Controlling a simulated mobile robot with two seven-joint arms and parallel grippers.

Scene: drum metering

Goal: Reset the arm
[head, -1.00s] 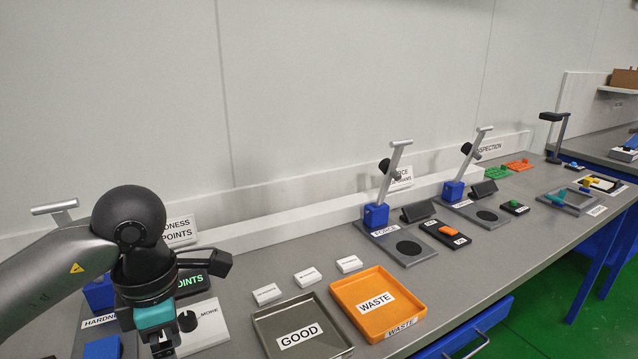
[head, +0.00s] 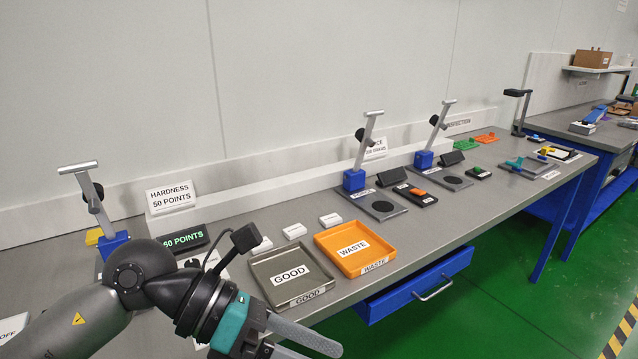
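My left arm comes in from the lower left, and my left gripper (head: 310,345) is at the bottom middle, in front of the bench edge and the GOOD tray. Its two grey fingers are spread apart, with nothing seen between them; the lower finger is cut off by the frame edge. My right gripper is not in view. The hardness station with its blue base and grey lever (head: 85,190) stands at the left, partly hidden behind my arm.
The grey GOOD tray (head: 262,266) and orange WASTE tray (head: 376,238) lie near the bench edge. Several white blocks (head: 330,220) stand behind them. Two more lever stations (head: 354,181) (head: 423,160) stand farther right. A blue drawer (head: 415,288) is under the bench. Green floor is free at right.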

